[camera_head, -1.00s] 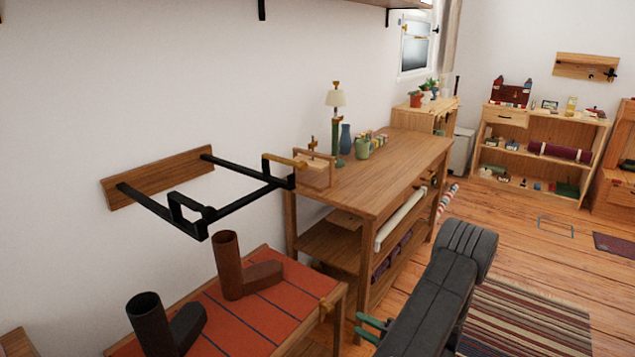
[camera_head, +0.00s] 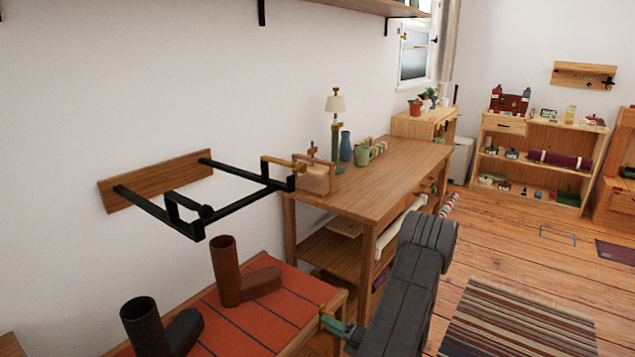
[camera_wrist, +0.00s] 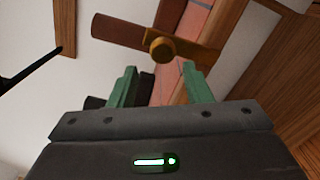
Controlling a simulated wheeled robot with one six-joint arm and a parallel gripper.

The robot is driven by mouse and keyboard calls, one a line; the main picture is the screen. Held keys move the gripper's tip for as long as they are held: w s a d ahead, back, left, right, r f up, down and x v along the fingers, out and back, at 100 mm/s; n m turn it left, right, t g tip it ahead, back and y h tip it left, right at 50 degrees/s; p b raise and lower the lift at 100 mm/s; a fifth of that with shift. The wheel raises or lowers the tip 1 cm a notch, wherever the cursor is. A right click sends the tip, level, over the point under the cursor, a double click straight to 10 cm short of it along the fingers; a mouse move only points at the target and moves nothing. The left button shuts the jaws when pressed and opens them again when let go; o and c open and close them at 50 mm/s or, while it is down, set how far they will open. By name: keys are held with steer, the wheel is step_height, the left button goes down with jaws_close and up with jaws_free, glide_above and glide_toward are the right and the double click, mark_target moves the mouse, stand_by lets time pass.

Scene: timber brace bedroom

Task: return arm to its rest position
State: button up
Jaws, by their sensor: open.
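My arm reaches down the lower middle of the head view. My gripper (camera_head: 336,325) has green fingers and is close to the right end of the low bench with the red striped cover (camera_head: 262,325). In the wrist view the two green fingers of my gripper (camera_wrist: 161,82) stand apart with nothing clasped between them. A round wooden knob (camera_wrist: 161,48) at the bench end shows just beyond the fingertips. Whether the fingers touch the bench cannot be told.
A brown boot (camera_head: 228,272) and a black boot (camera_head: 147,325) stand on the bench. A black metal wall rack (camera_head: 235,212) juts out above them. A wooden workbench (camera_head: 400,178) stands behind my arm. Open floor (camera_head: 510,250) and a striped rug (camera_head: 520,322) lie to the right.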

steer(key=s+a+f+n+b, duration=0.2)
steer(key=f+n+b, duration=0.4)
steer(key=n+b, duration=0.7)
steer(key=shift+s+a+b, duration=0.3)
steer(key=shift+s+b, duration=0.45)
steer(key=shift+b, duration=0.5)
steer(key=shift+r, duration=0.1)
